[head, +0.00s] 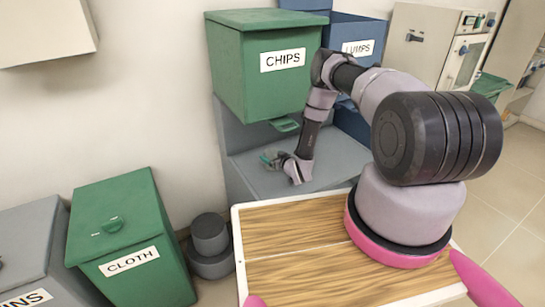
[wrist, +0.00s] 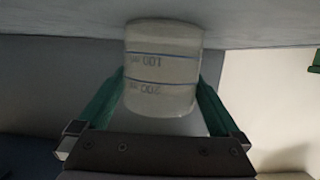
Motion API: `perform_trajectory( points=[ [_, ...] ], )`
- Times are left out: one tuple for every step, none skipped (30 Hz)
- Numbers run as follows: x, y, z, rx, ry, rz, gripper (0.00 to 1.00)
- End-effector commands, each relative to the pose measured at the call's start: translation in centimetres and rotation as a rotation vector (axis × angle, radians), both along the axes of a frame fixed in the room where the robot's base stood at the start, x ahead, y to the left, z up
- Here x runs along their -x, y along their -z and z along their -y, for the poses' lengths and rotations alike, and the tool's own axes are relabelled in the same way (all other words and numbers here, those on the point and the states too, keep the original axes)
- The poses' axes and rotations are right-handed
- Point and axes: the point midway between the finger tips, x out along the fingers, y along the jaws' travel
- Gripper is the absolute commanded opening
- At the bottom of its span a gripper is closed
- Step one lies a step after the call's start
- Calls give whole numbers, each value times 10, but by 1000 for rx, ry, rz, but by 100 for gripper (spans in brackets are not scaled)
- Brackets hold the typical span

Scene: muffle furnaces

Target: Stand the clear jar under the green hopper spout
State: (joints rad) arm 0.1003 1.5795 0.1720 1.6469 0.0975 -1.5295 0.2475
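The clear jar (wrist: 162,70) has dark graduation lines and upside-down lettering in the wrist view. It sits between the green fingers of my gripper (wrist: 160,95), which meet its two sides with no gap that I can see. In the head view my gripper (head: 272,160) is low over the grey ledge, and the jar is too small to make out clearly there. The green hopper (head: 245,75), labelled CHIPS, hangs above the ledge. Its green spout (head: 285,125) is above my gripper and slightly to the right. Whether the jar rests on the ledge is unclear.
The grey ledge (head: 335,150) is bare around my gripper. A blue hopper (head: 352,32) labelled LUMPS is to the right of the green one. A green CLOTH bin (head: 130,235) and a dark round container (head: 210,235) stand at the lower left.

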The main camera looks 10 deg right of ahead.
Motion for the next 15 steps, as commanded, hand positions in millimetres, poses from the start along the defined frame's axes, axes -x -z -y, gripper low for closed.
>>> perform_trajectory(
  points=[
    [0,0,0,0,0,0,100],
    [0,0,0,0,0,0,100],
    [0,-1,0,0,0,0,100],
    [0,-3,0,0,0,0,100],
    [2,-4,1,-1,0,-1,100],
    [6,-4,3,0,1,-2,100],
    [9,-5,4,0,1,-2,100],
    [14,-6,5,-1,2,-3,100],
    [20,-9,8,-1,3,-2,100],
    [25,-11,9,-1,3,-4,100],
    [31,-13,11,-2,3,-4,100],
    [40,-15,15,-2,4,-5,100],
    [46,-17,17,-1,4,-3,100],
    [53,-19,18,-2,3,-5,100],
    [61,-22,21,-2,3,-4,100]
  ],
)
